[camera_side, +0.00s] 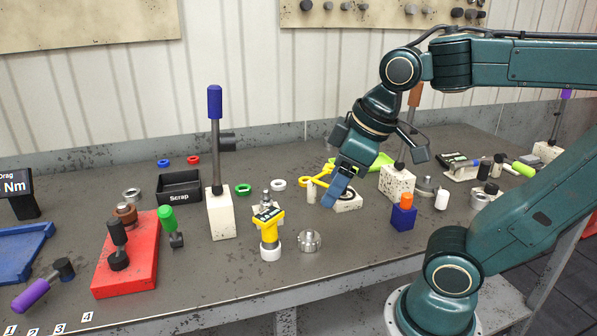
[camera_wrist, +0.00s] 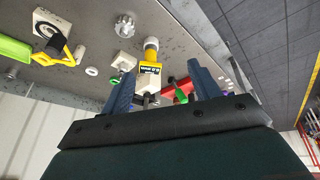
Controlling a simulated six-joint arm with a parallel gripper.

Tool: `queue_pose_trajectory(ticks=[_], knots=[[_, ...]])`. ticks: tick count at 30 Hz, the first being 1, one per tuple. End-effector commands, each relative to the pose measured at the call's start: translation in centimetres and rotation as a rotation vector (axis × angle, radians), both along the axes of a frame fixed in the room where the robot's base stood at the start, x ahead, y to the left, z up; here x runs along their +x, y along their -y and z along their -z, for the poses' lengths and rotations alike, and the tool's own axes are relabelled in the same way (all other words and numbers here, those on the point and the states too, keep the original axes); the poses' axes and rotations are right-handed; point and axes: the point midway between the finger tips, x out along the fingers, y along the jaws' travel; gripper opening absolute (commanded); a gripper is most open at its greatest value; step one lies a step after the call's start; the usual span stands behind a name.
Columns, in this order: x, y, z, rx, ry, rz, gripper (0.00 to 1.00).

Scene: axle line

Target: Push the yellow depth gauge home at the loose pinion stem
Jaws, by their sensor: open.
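The yellow depth gauge (camera_side: 268,228), with a small dark display on top and a white lower end, stands upright on the bench in the side view. It also shows beyond the fingertips in the wrist view (camera_wrist: 151,55). A silver toothed part (camera_side: 309,241) sits apart, to its right; in the wrist view it is at the top (camera_wrist: 124,26). I cannot tell which part is the loose pinion stem. My gripper (camera_side: 334,188) is above the bench, right of the gauge and apart from it. Its blue fingers (camera_wrist: 163,85) are open, with nothing between them.
A tall lever on a white block (camera_side: 220,215) stands left of the gauge. A white block with a dark ring (camera_side: 346,201) and a yellow looped tool (camera_side: 318,180) lie by my gripper. A blue block with an orange peg (camera_side: 403,217) is right. The front bench edge is clear.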

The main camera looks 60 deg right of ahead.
Motion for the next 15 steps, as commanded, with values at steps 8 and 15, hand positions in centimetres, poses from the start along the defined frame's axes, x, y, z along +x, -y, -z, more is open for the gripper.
queue_pose_trajectory(ticks=[8,15], knots=[[4.4,0.7,-0.8,-0.116,-0.125,-0.298,0.62],[8.5,1.4,-0.5,-0.185,-0.224,-0.575,0.62]])
